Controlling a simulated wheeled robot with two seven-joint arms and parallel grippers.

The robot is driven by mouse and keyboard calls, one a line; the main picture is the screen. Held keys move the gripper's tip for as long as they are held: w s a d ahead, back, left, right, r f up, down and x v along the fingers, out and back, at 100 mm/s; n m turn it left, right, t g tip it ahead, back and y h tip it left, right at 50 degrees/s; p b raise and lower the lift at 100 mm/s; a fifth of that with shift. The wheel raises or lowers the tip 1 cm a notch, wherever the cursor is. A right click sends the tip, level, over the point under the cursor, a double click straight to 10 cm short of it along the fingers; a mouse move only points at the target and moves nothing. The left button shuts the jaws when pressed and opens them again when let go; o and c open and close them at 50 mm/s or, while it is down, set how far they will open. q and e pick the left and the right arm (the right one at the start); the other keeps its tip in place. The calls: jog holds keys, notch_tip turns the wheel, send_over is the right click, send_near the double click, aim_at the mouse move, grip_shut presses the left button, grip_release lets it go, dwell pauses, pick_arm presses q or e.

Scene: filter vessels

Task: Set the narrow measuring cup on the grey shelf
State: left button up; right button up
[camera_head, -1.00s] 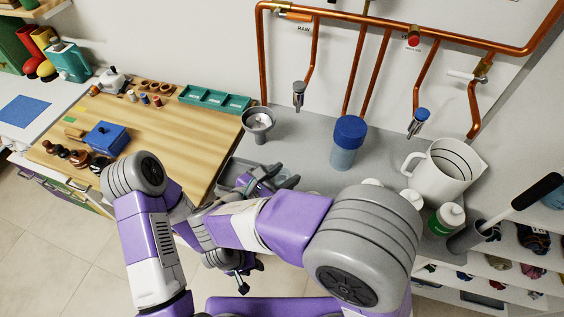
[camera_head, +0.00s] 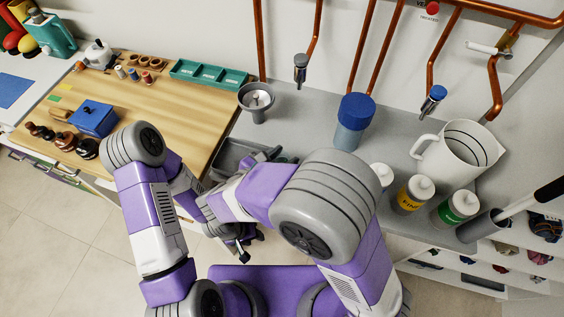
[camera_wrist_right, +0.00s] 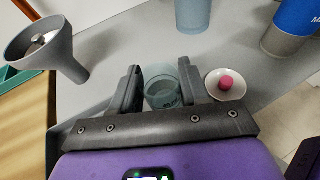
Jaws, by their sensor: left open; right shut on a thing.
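A clear, narrow cup (camera_wrist_right: 161,92) stands between the fingers of my right gripper (camera_wrist_right: 160,88) in the right wrist view, and the gripper is shut on it. In the head view this gripper (camera_head: 268,157) is over the front edge of the grey surface (camera_head: 290,130), near a grey tray or sink (camera_head: 232,155); the cup cannot be made out there. My left gripper (camera_head: 243,243) is open and lower, in front of the counter, partly hidden by my arms. I cannot tell which grey surface is the named shelf.
On the grey surface stand a grey funnel (camera_head: 256,100), a blue-lidded container (camera_head: 353,122), a white jug (camera_head: 455,155) and bottles with yellow (camera_head: 413,192) and green (camera_head: 455,207) labels. Taps hang above. A white dish (camera_wrist_right: 225,85) with a pink ball is right of the cup.

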jog(key=shift+f, duration=0.8)
jog(key=shift+f, duration=0.2)
jog(key=o, duration=1.2)
jog(key=shift+r, duration=0.2)
